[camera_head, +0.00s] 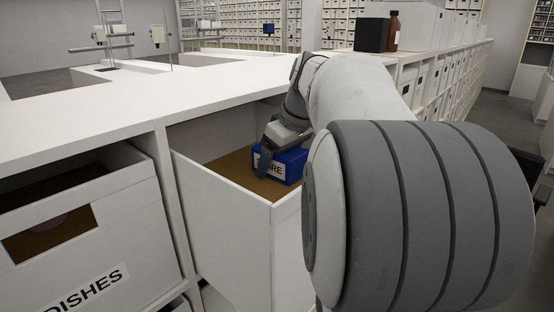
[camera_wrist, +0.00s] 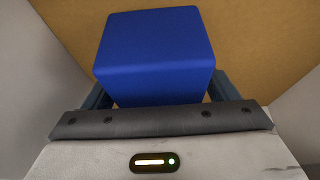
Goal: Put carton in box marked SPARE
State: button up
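The carton is a blue block (camera_head: 292,167) low inside an open white drawer or box (camera_head: 224,212) with a brown floor. A white label on its front shows "ARE"; the letters before are hidden by my gripper. My gripper (camera_head: 270,163) reaches down into this box from above. In the wrist view the blue carton (camera_wrist: 155,50) is between my two fingers (camera_wrist: 160,95), which look closed against its sides. The brown floor (camera_wrist: 265,40) shows behind it. I cannot tell whether the carton touches the floor. No SPARE marking shows on the box's visible wall.
A white box labelled DISHES (camera_head: 85,290) is at left, with a round thing partly visible inside. The white counter (camera_head: 130,110) lies above and behind, with stands (camera_head: 108,40) on it. A brown bottle (camera_head: 392,30) and dark block (camera_head: 371,35) stand at back right.

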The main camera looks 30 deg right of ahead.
jog(key=shift+o, duration=0.4)
jog(key=shift+r, duration=0.45)
jog(key=v, duration=1.1)
jog(key=shift+s+r, duration=0.1)
jog(key=shift+s, duration=0.1)
